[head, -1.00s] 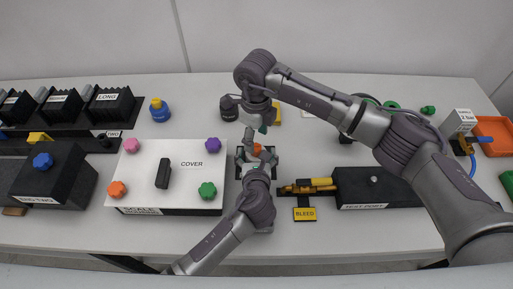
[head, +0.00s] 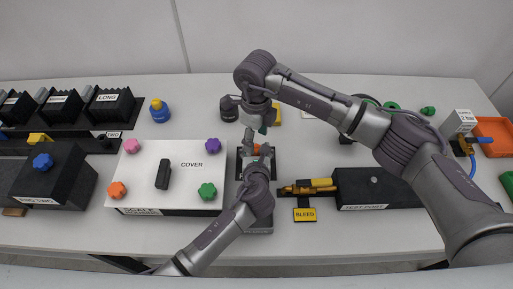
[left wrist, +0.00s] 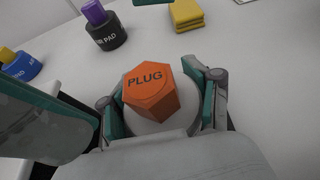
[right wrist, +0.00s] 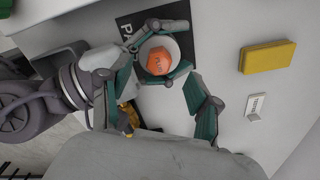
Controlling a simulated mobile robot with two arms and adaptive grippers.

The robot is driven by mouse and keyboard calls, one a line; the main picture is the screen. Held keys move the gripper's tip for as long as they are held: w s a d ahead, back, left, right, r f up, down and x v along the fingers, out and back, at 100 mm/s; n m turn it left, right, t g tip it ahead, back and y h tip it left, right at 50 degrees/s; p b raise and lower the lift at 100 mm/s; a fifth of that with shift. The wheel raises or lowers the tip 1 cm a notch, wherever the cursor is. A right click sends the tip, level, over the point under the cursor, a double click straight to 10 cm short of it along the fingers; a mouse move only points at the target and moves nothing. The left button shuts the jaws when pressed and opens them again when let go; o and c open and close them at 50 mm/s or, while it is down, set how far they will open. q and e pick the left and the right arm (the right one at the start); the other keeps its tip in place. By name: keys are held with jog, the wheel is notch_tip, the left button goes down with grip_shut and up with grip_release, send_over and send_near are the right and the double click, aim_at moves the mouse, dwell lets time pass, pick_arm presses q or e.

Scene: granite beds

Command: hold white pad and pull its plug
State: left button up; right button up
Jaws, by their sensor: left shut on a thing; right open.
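The white pad (left wrist: 178,128) is a round body with an orange faceted plug (left wrist: 150,90) marked PLUG on its top. In the head view only the orange plug (head: 257,149) shows clearly between the arms. My left gripper (left wrist: 160,110) is shut on the pad, one finger on each side below the plug. My right gripper (right wrist: 155,100) is open and empty, with its fingers spread near the plug (right wrist: 159,62), which it does not grip. In the head view the right gripper (head: 250,139) hangs just behind and above the pad.
A black pad (left wrist: 108,33) with a purple top and a blue pad (left wrist: 20,65) stand behind. A yellow block (right wrist: 267,57) lies apart. The white cover (head: 140,187) with coloured knobs is left; a black test port block (head: 372,187) with a brass fitting is right.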

pick_arm(q)
jog(key=shift+c, duration=0.8)
jog(key=shift+s+f, duration=0.1)
jog(key=shift+f, duration=0.1)
jog(key=o, duration=0.9)
jog(key=c, duration=0.7)
pick_arm(e)
jog(key=shift+c, duration=0.5)
jog(key=shift+s, duration=0.15)
